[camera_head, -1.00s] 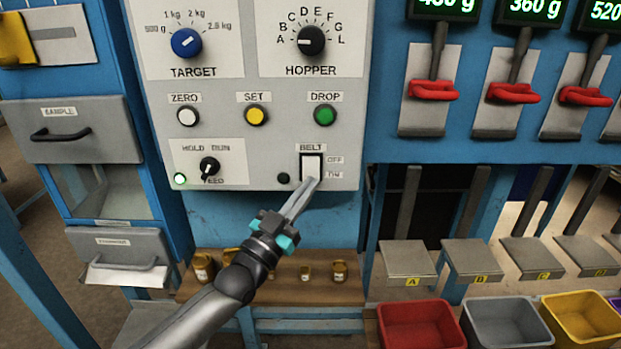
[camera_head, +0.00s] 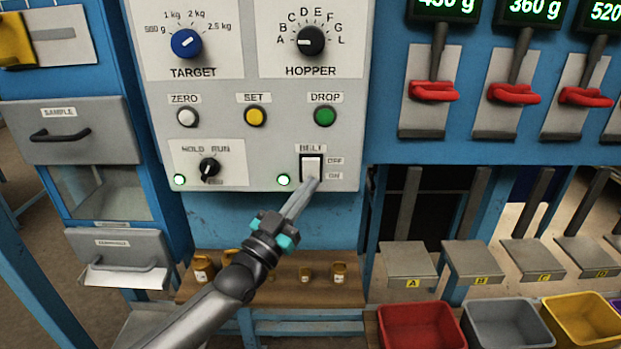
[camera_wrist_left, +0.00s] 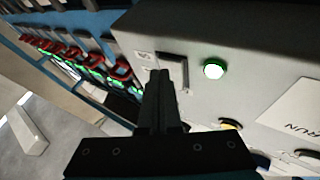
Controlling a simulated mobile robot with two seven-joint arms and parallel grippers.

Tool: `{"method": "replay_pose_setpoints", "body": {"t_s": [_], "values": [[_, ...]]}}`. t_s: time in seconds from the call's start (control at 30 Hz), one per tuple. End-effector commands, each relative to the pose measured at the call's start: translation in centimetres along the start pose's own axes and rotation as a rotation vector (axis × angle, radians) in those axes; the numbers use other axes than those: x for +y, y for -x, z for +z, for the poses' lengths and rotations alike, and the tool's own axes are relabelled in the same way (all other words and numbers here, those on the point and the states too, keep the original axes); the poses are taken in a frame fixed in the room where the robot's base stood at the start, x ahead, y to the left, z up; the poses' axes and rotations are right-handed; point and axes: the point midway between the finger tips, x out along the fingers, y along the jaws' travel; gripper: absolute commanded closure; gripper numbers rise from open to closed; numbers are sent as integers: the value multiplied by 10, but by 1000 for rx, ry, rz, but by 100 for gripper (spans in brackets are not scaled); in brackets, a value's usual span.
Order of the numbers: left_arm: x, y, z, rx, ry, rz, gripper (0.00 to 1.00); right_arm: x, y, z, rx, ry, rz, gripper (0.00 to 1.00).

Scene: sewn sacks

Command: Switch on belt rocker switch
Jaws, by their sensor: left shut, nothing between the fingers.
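The belt rocker switch (camera_head: 311,167) is a white rocker in a black frame at the lower right of the grey panel, under the BELT label, with OFF above and ON below at its right. My left gripper (camera_head: 313,183) is shut and empty, its fingertips at the rocker's lower end by the ON label; whether they touch it I cannot tell. A round lamp (camera_head: 283,180) left of the switch glows green. In the left wrist view the fingers (camera_wrist_left: 160,75) reach the switch (camera_wrist_left: 174,70), partly covering it, and the lamp (camera_wrist_left: 213,69) is lit. My right gripper is not in view.
The panel also bears the HOLD/RUN knob (camera_head: 209,168), the yellow SET button (camera_head: 256,116) and the green DROP button (camera_head: 325,116). Red-handled levers (camera_head: 433,91) stand to the right. Small jars (camera_head: 338,272) sit on a wooden shelf below.

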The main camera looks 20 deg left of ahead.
Motion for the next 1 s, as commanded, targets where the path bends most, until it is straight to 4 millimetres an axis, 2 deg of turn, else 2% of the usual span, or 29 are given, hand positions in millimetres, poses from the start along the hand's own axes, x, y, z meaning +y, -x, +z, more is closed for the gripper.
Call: {"method": "replay_pose_setpoints", "body": {"t_s": [0.23,0.6,1.0], "values": [[6,8,-8,1,1,-1,100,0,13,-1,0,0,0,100],[8,10,-8,0,1,0,100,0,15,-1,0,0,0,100],[26,36,-29,0,2,0,100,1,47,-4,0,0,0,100]]}}
